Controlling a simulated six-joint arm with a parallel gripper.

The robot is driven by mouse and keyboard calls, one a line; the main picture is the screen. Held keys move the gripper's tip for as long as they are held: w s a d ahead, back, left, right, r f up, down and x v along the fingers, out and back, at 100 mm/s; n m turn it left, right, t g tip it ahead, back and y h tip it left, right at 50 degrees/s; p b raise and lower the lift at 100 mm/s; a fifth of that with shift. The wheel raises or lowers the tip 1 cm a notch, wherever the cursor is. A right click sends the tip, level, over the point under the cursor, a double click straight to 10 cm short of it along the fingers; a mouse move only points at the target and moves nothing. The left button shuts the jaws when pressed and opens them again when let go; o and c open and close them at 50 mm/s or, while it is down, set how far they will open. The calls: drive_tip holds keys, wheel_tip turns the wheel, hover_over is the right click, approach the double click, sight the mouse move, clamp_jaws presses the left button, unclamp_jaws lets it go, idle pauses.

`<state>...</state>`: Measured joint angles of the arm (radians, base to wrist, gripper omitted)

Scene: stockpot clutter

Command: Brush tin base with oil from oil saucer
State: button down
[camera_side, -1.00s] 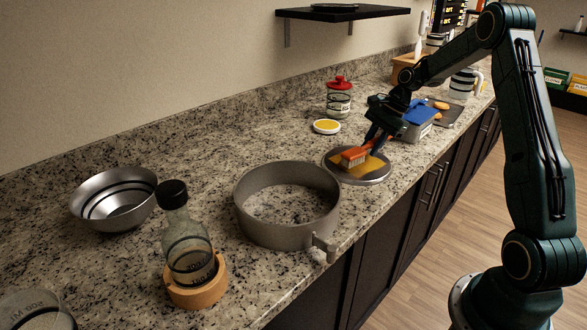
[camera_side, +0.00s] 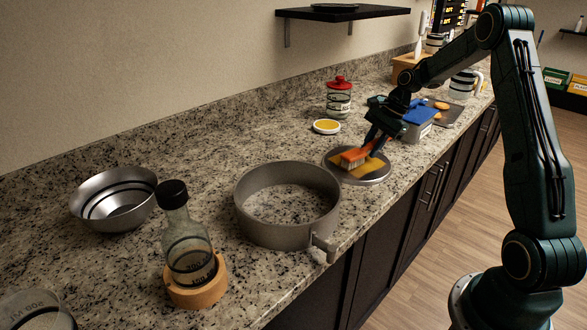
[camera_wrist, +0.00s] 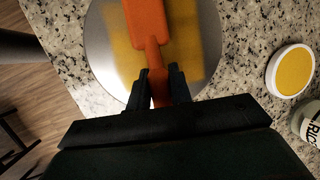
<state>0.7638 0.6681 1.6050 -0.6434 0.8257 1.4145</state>
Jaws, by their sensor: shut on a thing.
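My gripper (camera_wrist: 159,88) is shut on the handle of an orange brush (camera_wrist: 148,22). In the side view the brush (camera_side: 354,157) has its bristles down at the tin base, and they appear to touch it. The tin base (camera_side: 372,177) is a flat grey metal disc lying on the counter. Yellow oil covers a patch across its middle, and the patch also shows in the wrist view (camera_wrist: 185,40). The oil saucer (camera_side: 327,127), white with yellow oil, stands behind and left of the disc. The wrist view shows the saucer (camera_wrist: 269,72) at the right. The brush hides part of the oiled patch.
The grey tin ring (camera_side: 285,238) stands left of the disc, with its clasp near the counter's front edge. A red-lidded jar (camera_side: 339,101) stands behind the saucer. A grey container with blue cloth (camera_side: 420,112) is close to my gripper. A bottle (camera_side: 187,240) and metal bowl (camera_side: 112,190) stand farther left.

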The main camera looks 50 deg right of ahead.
sight(376, 165)
drive_tip(key=shift+f, duration=0.45)
idle(3.1)
drive_tip(key=shift+r, duration=0.15)
idle(0.5)
idle(0.5)
drive_tip(key=shift+s+a, duration=0.2)
drive_tip(key=shift+s, duration=0.75)
drive_tip(key=shift+s+a, duration=0.15)
drive_tip(key=shift+s, duration=0.8)
drive_tip(key=shift+f, duration=0.2)
drive_tip(key=shift+r, duration=0.2)
idle(1.0)
